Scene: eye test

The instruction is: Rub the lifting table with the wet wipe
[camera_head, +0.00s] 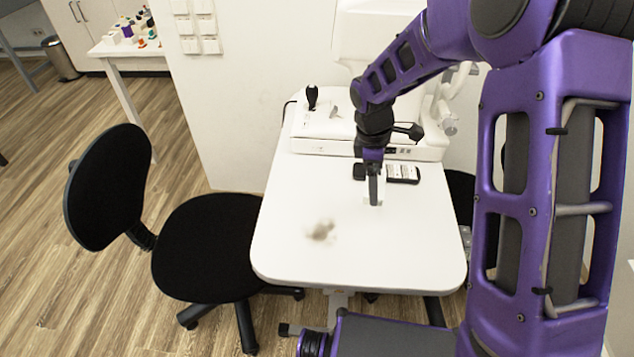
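The lifting table (290,215) is a white top with rounded corners, in the middle of the head view. A blurry grey-brown smudge (321,231) marks its left front part. My gripper (374,198) points down over the table, right of and behind the smudge. Its fingers show edge-on as one dark bar, so the gap between them is hidden. A small pale patch (367,203), possibly the wet wipe, shows around the fingertips. I cannot tell whether it is held or lies on the table.
A white device (325,125) stands at the table's back. A dark device with a light keypad (403,173) lies behind my gripper. A black chair (207,245) stands close to the table's left side. The table's front left is clear apart from the smudge. A white side table (120,48) is far left.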

